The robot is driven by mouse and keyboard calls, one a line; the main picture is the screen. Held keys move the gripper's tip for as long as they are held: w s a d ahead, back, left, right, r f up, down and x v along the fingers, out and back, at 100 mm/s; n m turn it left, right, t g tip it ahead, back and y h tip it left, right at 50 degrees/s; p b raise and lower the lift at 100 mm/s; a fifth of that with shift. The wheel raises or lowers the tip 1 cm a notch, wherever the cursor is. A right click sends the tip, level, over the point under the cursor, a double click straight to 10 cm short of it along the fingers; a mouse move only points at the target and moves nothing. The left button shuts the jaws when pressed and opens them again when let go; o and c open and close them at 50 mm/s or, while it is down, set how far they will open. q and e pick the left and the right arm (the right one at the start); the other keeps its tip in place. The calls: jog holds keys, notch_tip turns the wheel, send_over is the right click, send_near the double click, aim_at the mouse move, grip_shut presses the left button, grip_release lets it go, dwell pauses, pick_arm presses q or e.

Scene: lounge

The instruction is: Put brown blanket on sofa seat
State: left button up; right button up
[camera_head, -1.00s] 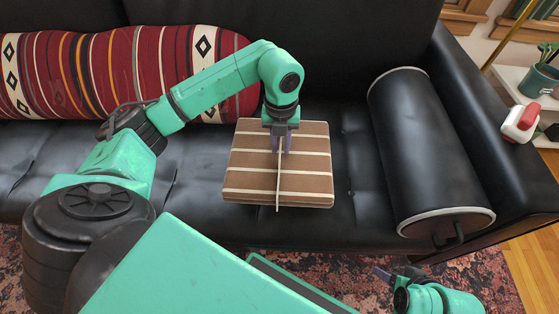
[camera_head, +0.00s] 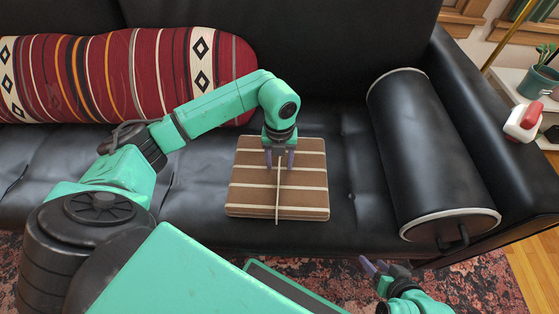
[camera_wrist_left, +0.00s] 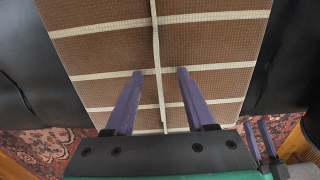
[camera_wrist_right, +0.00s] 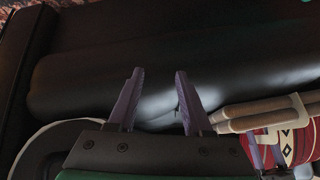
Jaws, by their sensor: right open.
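The folded brown blanket (camera_head: 247,190) with cream stripes lies flat on the black sofa seat (camera_head: 195,190), between two bolsters. A thin upright cream ridge runs across its top. My left gripper (camera_head: 280,160) is above the blanket, open, with one finger on each side of the ridge. The left wrist view shows the blanket (camera_wrist_left: 205,50) below, with gaps between both fingers and the ridge. My right gripper (camera_head: 372,266) is open and empty, low in front of the sofa near the black bolster. The blanket's edge (camera_wrist_right: 262,107) also shows in the right wrist view.
A red patterned bolster (camera_head: 130,75) lies at the back left of the seat. A black cylindrical bolster (camera_head: 425,150) with pale rims lies at the right by the armrest (camera_head: 500,130). A red and white object (camera_head: 523,122) is beyond the armrest. A patterned rug (camera_head: 490,285) covers the floor in front.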

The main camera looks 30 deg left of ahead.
pick_arm(q)
jog(key=shift+r, duration=0.1)
notch_tip(320, 180, up, 12)
jog(key=p, duration=0.3)
pick_arm(e)
jog(key=s+d+r+g+h, duration=0.3)
jog(key=s+d+r+g, duration=0.1)
jog(key=s+d+r, duration=0.1)
jog(key=d+r, duration=0.1)
jog(key=d, duration=0.1)
jog(key=shift+s+d+m, duration=0.15)
jog(key=shift+d+m, duration=0.25)
